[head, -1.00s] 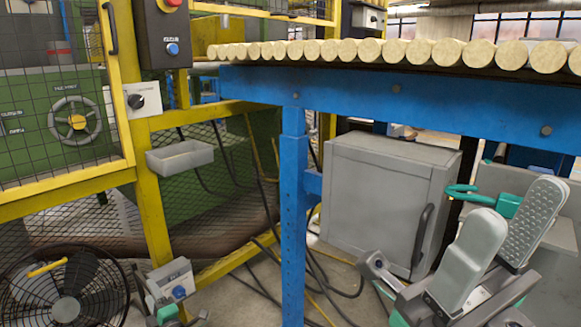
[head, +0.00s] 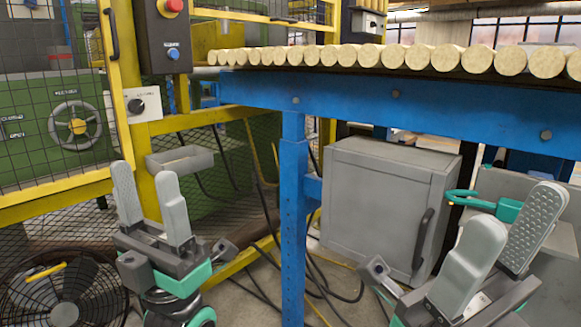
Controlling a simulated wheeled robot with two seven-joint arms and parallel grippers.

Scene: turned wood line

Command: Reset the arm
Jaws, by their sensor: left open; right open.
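My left gripper (head: 150,203) is in the lower left of the head view, pointing up. Its two grey fingers stand apart with nothing between them. It is in front of the yellow frame and the fan. My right gripper (head: 508,240) is at the lower right, also pointing up, with its fingers apart and empty. It is in front of the grey cabinet's right side. No other object is touched by either gripper as far as I can see.
A blue conveyor frame (head: 430,115) carries a row of round wooden billets (head: 420,57). A grey cabinet (head: 380,205) stands under it. A control box (head: 165,40) with red and blue buttons hangs on the yellow guard frame (head: 150,130). A grey tray (head: 180,162) and a fan (head: 65,290) are at left.

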